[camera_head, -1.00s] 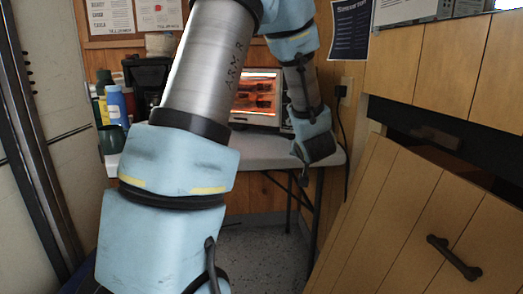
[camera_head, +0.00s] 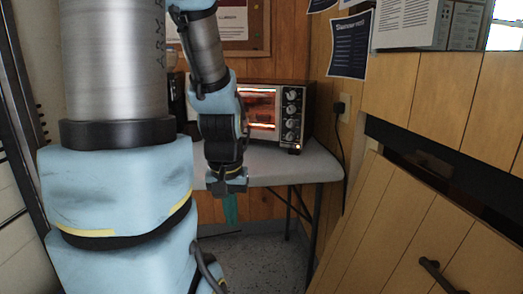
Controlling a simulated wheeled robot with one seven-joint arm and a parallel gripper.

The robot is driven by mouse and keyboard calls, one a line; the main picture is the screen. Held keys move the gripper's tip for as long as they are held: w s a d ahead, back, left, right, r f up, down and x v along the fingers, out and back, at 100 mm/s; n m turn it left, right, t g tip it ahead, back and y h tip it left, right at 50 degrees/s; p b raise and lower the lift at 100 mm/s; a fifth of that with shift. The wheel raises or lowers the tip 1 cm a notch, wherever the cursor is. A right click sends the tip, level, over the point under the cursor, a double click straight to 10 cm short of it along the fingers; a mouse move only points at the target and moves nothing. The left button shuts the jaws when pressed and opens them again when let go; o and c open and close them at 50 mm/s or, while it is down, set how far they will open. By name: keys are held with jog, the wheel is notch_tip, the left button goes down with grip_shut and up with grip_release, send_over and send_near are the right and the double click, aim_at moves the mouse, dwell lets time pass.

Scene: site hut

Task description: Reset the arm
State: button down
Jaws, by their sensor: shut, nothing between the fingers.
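My arm (camera_head: 115,60) fills the left of the head view, with its wide blue and grey links close to the camera. Its far part bends down at the centre left. My gripper (camera_head: 230,208) hangs there, pointing down, with green fingers that look shut and empty. It is in front of the near edge of the white table (camera_head: 315,167), and the fingertips hang below the level of the tabletop. Nothing touches the fingers that I can see.
A toaster oven (camera_head: 292,112) with glowing elements stands on the table behind my gripper. A tilted wooden panel (camera_head: 400,220) with a dark handle fills the lower right. Wooden cabinets (camera_head: 445,95) hang above it. Speckled floor (camera_head: 255,262) is clear below the gripper.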

notch_tip(320, 180, up, 17)
jog(key=p, duration=1.5)
